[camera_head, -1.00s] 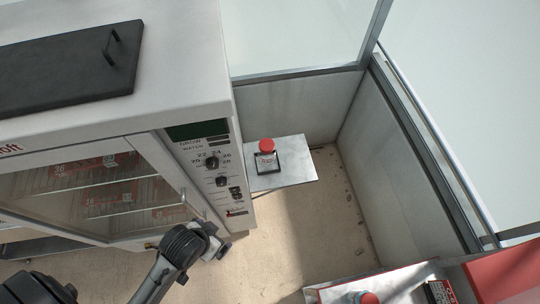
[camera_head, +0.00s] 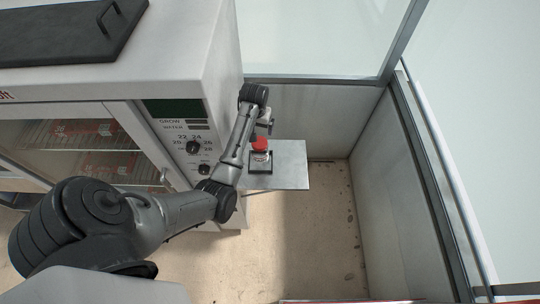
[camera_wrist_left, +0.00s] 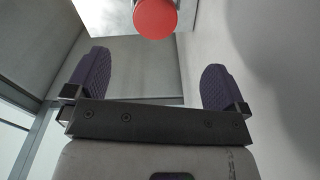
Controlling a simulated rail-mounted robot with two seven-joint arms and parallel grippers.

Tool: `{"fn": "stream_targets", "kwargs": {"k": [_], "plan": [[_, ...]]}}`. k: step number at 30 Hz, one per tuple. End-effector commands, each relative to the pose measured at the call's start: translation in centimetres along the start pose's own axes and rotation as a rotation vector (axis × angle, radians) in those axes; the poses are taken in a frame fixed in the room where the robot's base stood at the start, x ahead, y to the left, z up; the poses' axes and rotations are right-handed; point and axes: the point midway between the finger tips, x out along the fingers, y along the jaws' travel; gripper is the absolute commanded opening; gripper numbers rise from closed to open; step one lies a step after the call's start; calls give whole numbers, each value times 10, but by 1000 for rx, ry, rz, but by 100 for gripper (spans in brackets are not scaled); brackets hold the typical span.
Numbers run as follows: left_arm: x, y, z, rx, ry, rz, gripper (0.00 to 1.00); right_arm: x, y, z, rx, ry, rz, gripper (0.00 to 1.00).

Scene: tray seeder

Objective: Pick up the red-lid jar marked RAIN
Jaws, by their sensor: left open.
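The red-lid jar (camera_head: 260,145) stands on a small dark square pad on a metal side shelf (camera_head: 290,165) beside the cabinet. A pale label shows below its lid, but its lettering is too small to read. My left gripper (camera_head: 266,122) is at the jar's far side, just above it in the picture, open and empty. In the left wrist view the red lid (camera_wrist_left: 155,17) is at the top edge, beyond the two spread purple fingers (camera_wrist_left: 155,73) and not between them. My right gripper is not in view.
The white cabinet (camera_head: 205,60) with knobs and a glass door stands close on the left of the shelf. Grey wall panels (camera_head: 390,190) enclose the shelf at the back and right. The floor (camera_head: 310,240) in front of the shelf is clear.

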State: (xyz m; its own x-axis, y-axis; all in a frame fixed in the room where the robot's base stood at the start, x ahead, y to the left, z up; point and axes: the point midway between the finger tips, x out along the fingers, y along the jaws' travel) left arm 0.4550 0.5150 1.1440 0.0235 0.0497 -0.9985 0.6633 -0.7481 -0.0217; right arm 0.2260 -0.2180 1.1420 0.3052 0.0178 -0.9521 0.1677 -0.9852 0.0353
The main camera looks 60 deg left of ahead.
Motion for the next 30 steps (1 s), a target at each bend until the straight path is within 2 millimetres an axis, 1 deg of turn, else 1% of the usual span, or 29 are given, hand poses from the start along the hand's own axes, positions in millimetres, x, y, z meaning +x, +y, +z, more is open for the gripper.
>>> {"fn": "stream_targets", "kwargs": {"k": [5,12,18,21,26,30], "plan": [[13,-2,-3,-34,-52,20,100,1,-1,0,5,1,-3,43],[53,-1,-1,-37,-57,21,100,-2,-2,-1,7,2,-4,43],[80,-1,0,-36,-53,21,100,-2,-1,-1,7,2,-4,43],[88,0,0,-36,-52,21,100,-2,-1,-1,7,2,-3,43],[93,0,1,-35,-52,21,100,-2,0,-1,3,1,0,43],[106,0,2,-35,-54,21,100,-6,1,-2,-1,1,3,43]]}}
